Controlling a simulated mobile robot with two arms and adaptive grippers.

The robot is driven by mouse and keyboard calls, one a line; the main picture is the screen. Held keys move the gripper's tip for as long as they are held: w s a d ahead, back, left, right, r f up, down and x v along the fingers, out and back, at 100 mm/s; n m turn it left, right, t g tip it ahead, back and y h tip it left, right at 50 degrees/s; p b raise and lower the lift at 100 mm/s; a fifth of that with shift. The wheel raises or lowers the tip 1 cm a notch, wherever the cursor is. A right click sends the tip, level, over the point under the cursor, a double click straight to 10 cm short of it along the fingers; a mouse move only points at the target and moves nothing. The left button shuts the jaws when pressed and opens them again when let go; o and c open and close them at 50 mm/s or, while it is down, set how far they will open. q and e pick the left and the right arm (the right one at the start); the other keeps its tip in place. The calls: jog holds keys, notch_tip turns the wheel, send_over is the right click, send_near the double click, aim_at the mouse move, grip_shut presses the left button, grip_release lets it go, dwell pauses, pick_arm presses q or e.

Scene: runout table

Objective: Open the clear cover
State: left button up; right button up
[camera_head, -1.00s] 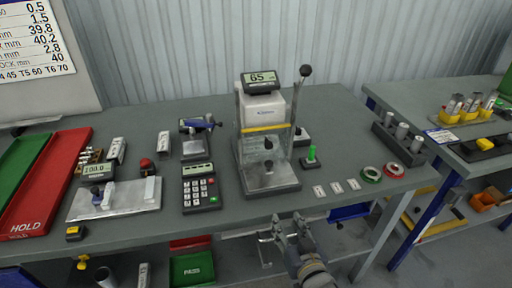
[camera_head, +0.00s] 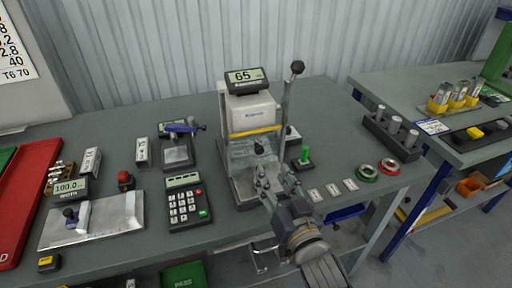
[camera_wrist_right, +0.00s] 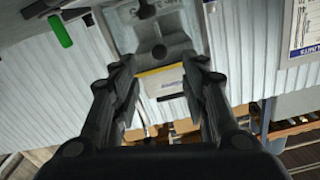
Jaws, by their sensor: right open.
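The clear cover (camera_head: 241,151) is on the front of the press-like tester (camera_head: 253,112), below a yellow strip (camera_head: 257,131). It appears closed and has a dark knob (camera_head: 259,147). My right gripper (camera_head: 266,172) is open and empty, in front of the cover's lower right part and hiding some of it. In the right wrist view, the open fingers (camera_wrist_right: 160,66) point toward the yellow strip, with a dark knob (camera_wrist_right: 159,51) between them in the picture. I cannot tell if they touch it. My left gripper is not in view.
A lever with a black ball (camera_head: 297,67) rises at the tester's right. A green peg on a black base (camera_head: 304,157) stands close to my right gripper. A keypad (camera_head: 186,203) is on the left; green and red rings (camera_head: 378,170) lie on the right.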

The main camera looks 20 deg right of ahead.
aim_at(260, 152)
jog(key=w, duration=0.1)
jog(key=w+p, duration=0.1)
jog(key=w, duration=0.2)
jog(key=shift+w+r, duration=0.3)
jog(key=w, duration=0.2)
jog(key=w+p, duration=0.1)
jog(key=w, duration=0.1)
jog(key=shift+a+f, duration=0.15)
jog(key=shift+f, duration=0.05)
jog(key=shift+w, duration=0.7)
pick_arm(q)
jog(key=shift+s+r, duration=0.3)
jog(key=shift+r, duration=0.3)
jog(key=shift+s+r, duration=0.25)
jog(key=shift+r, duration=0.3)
pick_arm(e)
jog(key=shift+c, duration=0.2)
grip_shut()
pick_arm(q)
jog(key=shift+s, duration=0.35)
